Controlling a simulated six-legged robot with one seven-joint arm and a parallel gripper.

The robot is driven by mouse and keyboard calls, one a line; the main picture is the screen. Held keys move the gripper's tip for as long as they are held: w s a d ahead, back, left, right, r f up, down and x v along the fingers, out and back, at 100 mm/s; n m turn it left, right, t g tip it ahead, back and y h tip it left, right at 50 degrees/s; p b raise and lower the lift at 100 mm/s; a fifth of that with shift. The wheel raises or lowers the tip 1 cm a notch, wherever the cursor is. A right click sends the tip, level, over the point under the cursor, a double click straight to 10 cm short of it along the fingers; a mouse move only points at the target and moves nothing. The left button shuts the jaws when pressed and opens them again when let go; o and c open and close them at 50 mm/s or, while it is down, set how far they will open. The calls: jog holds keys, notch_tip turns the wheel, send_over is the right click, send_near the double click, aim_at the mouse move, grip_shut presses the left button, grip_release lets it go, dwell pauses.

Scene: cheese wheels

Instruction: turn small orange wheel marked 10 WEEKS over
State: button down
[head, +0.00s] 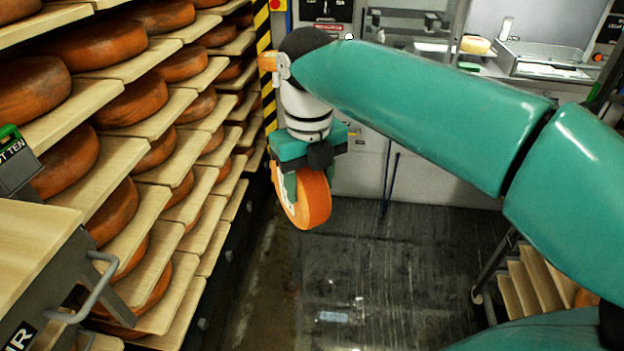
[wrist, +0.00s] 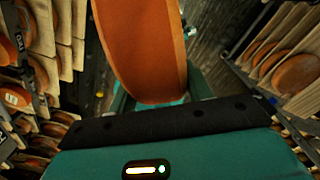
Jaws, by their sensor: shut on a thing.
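A small orange cheese wheel (head: 312,200) hangs in the air below my gripper (head: 303,180) in the head view. It stands on edge, with a white marking partly showing on its left face; the words cannot be read. In the wrist view the wheel (wrist: 148,50) fills the upper middle, between the green fingers of my gripper (wrist: 155,102). My gripper is shut on the wheel. The fingertips are mostly hidden.
Shelves of large orange wheels (head: 105,45) on wooden boards line the left. A wooden-topped cart (head: 35,240) with a metal handle stands at the lower left. The dark floor (head: 370,270) below the wheel is largely clear. A counter with a scale (head: 550,65) is at the back right.

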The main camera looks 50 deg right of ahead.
jog(key=shift+a+r+m, duration=0.1)
jog(key=shift+a+m, duration=0.05)
jog(key=shift+m, duration=0.55)
